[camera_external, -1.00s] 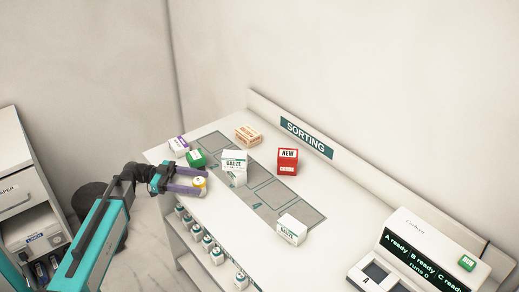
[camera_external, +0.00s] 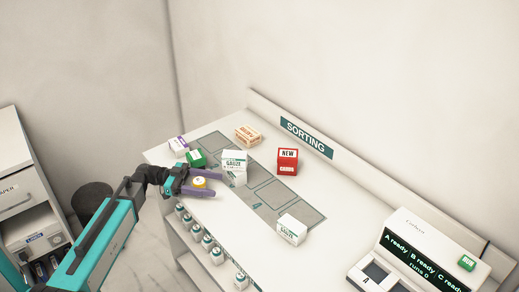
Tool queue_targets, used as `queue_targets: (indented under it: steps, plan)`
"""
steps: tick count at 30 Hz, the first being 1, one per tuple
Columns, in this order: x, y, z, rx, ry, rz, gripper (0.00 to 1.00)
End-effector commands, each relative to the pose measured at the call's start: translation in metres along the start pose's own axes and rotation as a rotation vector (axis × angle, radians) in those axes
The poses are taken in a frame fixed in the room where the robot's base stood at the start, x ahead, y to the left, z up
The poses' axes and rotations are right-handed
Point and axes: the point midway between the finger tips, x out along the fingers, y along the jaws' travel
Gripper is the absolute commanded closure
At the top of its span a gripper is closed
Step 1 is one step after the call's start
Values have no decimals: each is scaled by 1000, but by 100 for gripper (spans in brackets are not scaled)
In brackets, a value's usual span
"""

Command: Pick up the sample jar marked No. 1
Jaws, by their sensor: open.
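A small jar with a yellow lid (camera_external: 199,182) stands near the front left edge of the white sorting table (camera_external: 335,250). Its label is too small to read, so I cannot tell whether it is No. 1. My gripper (camera_external: 212,187) is open around the jar, with one purple finger on its far side and one on its near side. I cannot tell whether either finger touches it. Several white bottles (camera_external: 207,243) stand on the shelf under the table.
A gauze box (camera_external: 234,168) stands just right of my fingertips. A green box (camera_external: 197,158) and a purple-white box (camera_external: 179,146) lie behind my gripper. A red box (camera_external: 287,161), an orange box (camera_external: 248,135) and another gauze box (camera_external: 291,230) are farther off. A machine (camera_external: 415,255) stands at right.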

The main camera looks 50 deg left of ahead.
Motion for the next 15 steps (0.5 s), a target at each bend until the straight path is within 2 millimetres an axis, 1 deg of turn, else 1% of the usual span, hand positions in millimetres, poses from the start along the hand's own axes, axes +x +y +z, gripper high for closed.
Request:
queue_targets:
  steps: [14, 15]
  plan:
    - [0, 0, 0, 0, 0, 0, 43]
    - [0, 0, 0, 0, 0, 0, 49]
